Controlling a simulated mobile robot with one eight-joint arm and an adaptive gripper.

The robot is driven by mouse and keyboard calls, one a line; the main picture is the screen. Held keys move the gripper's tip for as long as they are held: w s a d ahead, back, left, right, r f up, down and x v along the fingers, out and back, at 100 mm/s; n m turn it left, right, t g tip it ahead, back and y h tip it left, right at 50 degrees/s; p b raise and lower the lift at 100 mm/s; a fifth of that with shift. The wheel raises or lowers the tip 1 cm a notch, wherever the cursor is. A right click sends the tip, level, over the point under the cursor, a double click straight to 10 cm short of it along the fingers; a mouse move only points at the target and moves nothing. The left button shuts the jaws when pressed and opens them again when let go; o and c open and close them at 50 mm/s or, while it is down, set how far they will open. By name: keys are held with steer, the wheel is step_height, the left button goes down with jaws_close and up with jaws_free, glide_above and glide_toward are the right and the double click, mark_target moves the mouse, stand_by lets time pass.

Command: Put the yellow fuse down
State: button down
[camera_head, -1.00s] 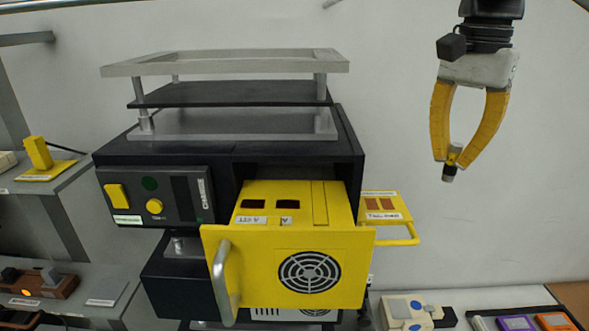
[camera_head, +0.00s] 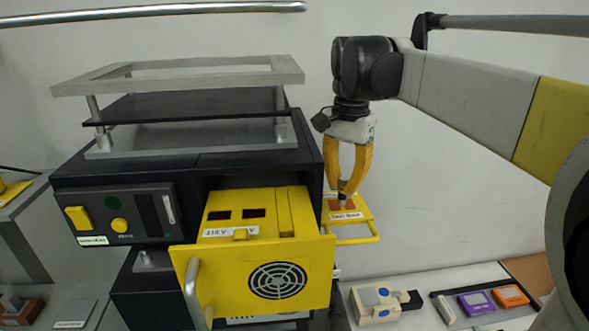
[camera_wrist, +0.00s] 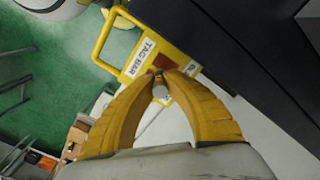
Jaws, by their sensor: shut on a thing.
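My gripper (camera_head: 345,188) is shut on the yellow fuse (camera_head: 343,198), a small piece with a dark lower end, pointing down. The fuse is directly over the yellow tag bar shelf (camera_head: 357,230) at the right side of the black cabinet. In the wrist view my gripper (camera_wrist: 160,80) has its fingertips together over the tag bar (camera_wrist: 125,52), near its reddish patch. The fuse (camera_wrist: 160,92) is mostly hidden between the fingers there. I cannot tell whether the fuse touches the shelf.
A yellow drawer (camera_head: 210,270) with a grey handle stands out from the cabinet (camera_head: 120,175), left of my gripper. A beige device (camera_head: 375,303) and a tray with purple (camera_head: 475,302) and orange (camera_head: 508,296) items lie lower right. The wall side right of the shelf is clear.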

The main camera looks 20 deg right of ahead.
mark_target(344, 178)
steer(key=shift+a+f, duration=0.1)
steer(key=shift+f, duration=0.1)
steer(key=c, duration=1.5)
jaws_free()
step_height(344, 178, up, 12)
steer(key=shift+r+b, duration=0.15)
steer(key=shift+b, duration=0.55)
